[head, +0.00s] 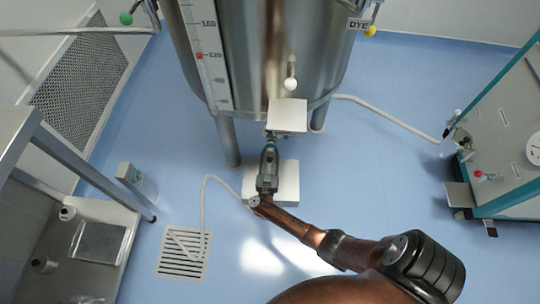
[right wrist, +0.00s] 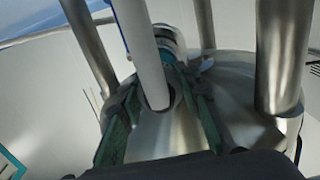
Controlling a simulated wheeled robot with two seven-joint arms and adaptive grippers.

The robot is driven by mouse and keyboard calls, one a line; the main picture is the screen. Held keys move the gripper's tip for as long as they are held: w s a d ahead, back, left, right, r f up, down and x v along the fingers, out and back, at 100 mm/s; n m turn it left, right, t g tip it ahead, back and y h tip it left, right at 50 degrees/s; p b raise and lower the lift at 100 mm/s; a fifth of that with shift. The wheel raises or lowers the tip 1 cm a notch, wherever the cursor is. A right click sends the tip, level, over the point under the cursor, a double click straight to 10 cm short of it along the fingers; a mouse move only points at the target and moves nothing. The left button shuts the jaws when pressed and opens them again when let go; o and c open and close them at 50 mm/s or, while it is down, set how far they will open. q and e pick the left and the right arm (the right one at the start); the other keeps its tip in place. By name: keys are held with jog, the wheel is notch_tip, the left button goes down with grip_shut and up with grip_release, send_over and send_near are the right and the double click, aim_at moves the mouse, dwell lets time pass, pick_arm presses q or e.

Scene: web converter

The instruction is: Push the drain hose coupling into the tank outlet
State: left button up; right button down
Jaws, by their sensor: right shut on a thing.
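The steel tank (head: 265,50) stands at the top middle of the head view on metal legs. My right gripper (head: 269,146) reaches low to its front, just below a white plate (head: 287,115). It is shut on the hose coupling, whose teal part (head: 270,134) shows at the fingertips. In the right wrist view the fingers (right wrist: 165,95) close around the coupling, with a teal ring (right wrist: 168,56) beyond. The pale drain hose (right wrist: 146,50) runs into it between the fingers. The outlet mouth is hidden, so I cannot tell how far the coupling sits in it. My left gripper is out of view.
The hose (head: 204,195) trails to a floor drain grate (head: 183,252). A white block (head: 286,183) lies below the gripper. A metal bench (head: 70,165) is at left, a teal-edged machine (head: 505,140) at right. Tank legs (head: 228,142) flank the gripper.

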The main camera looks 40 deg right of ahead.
jog(key=shift+x, duration=1.4)
dwell(0.5)
jog(key=c, duration=1.4)
grip_release()
jog(key=shift+o, duration=0.2)
jog(key=shift+s+a, duration=0.25)
jog(key=v, duration=1.1)
jog(key=shift+a, duration=0.15)
jog(key=shift+s, duration=0.1)
